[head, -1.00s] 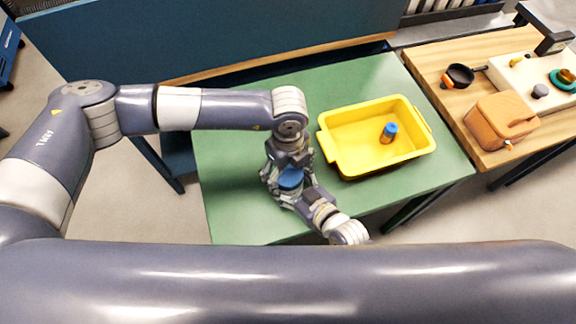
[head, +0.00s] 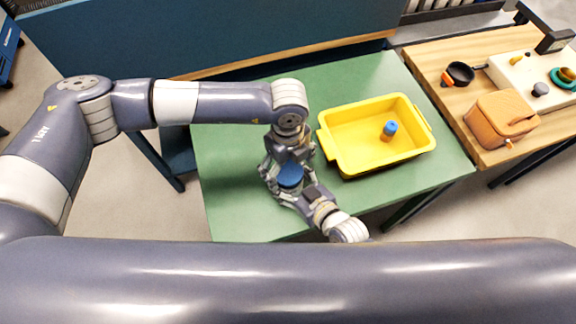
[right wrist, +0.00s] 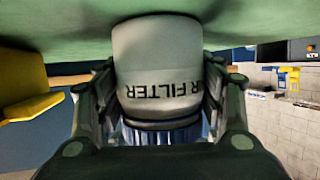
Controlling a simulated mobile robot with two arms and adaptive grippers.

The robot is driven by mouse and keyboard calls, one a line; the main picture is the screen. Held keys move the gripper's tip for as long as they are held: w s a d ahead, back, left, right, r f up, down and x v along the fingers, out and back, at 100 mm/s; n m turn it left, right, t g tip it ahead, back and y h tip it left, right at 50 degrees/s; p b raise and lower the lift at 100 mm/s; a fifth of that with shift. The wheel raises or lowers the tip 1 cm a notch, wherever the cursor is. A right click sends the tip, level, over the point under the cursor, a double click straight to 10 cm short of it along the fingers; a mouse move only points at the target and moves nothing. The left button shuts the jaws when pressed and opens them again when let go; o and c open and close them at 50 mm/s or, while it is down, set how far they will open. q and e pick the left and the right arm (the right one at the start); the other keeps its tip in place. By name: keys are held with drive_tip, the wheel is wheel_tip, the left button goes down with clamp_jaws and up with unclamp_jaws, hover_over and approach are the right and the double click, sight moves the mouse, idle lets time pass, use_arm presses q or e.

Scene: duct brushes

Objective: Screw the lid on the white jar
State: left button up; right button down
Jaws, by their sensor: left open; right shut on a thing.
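The white jar (right wrist: 158,55), with black lettering, is upside down in the right wrist view, where the green table is at the top. A ribbed blue lid (right wrist: 160,135) is at its mouth; whether it is fully seated cannot be told. The lid's blue top (head: 290,176) also shows in the head view, where the jar is hidden. My right gripper (head: 297,191) comes from the lower right, its fingers on both sides of the jar, shut on it. My left gripper (head: 283,160) is open beside and above the lid, its fingertips partly hidden.
The green table's left part is clear.

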use_arm(q)
drive_tip(key=shift+r, duration=1.55)
use_arm(e)
drive_tip(key=shift+f, duration=0.15)
use_arm(q)
drive_tip(key=shift+c, duration=0.3)
drive_tip(key=shift+r, duration=1.75)
drive_tip(key=shift+f, duration=4.05)
